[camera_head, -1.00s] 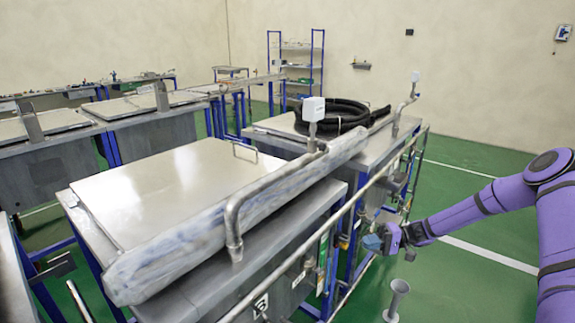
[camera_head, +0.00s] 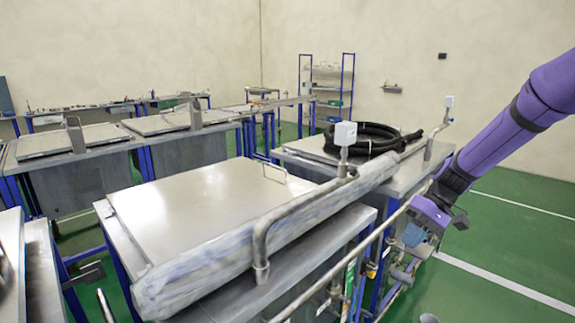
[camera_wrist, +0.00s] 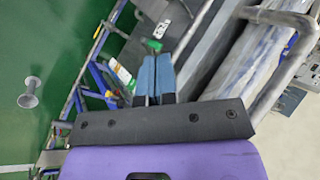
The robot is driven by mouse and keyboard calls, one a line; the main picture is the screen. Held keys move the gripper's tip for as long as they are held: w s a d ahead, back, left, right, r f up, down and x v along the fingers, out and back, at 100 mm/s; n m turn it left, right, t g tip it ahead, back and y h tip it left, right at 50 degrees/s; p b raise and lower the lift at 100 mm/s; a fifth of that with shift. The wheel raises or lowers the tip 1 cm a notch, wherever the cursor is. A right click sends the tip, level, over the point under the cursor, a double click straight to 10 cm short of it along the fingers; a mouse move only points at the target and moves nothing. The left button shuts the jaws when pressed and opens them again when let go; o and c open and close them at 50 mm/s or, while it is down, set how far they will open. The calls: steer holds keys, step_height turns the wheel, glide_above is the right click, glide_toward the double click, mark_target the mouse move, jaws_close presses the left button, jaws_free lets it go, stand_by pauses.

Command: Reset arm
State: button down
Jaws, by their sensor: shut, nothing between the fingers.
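My gripper (camera_head: 411,238) hangs at the right of the head view, at the end of my purple arm, which comes down from the upper right. It is beside the pipes on the right side of the steel tanks. In the wrist view my gripper (camera_wrist: 155,72) shows two blue fingers close together, shut with nothing between them. The near tank's flat lid (camera_head: 205,205) lies closed, with a wire handle (camera_head: 275,172) at its far edge. The gripper appears apart from the lid.
A wrapped duct (camera_head: 210,280) and a bent pipe (camera_head: 262,235) run along the near tank. A black coiled hose (camera_head: 365,140) lies on the farther tank. A grey flared stand (camera_wrist: 30,90) is on the green floor. Open floor (camera_head: 510,230) lies to the right.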

steer(key=s+r+m+t+h, duration=0.1)
steer(key=s+r+t+h, duration=0.2)
steer(key=s+r, duration=0.7)
steer(key=s+r+m+t+h, duration=0.1)
steer(key=s+r+t+h, duration=0.3)
steer(key=s+r, duration=0.6)
steer(key=s+t, duration=0.1)
steer(key=s, duration=0.6)
steer(key=shift+s+d+r+t, duration=0.2)
steer(key=shift+s+d+t, duration=0.05)
steer(key=shift+t, duration=0.05)
